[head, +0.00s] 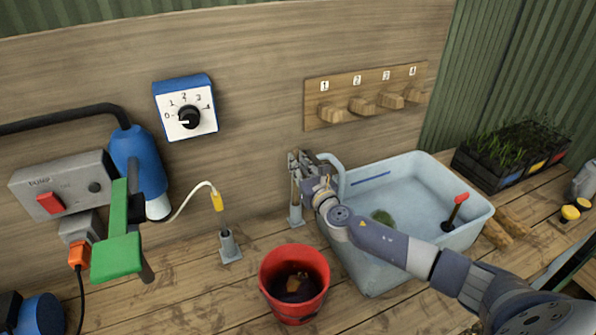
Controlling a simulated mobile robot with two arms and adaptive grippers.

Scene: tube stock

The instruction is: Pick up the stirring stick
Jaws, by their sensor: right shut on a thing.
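My right arm reaches in from the lower right, over the pale blue tub (460,246). Its gripper (298,172) is at the tub's left rear corner, close to the back wall. It is shut on a thin upright stick (295,192), which seems to be the stirring stick. The fingers hide most of the stick. Its lower part is at a small grey stand (296,216) on the bench; I cannot tell whether it is still inside. My left gripper is not in view.
A red bucket (272,282) with a brown thing inside stands in front. A yellow-handled probe (217,201) stands in another grey stand (230,247). A red-topped stick (456,210) leans in the tub. Wooden pegs (362,106) jut from the wall above the gripper.

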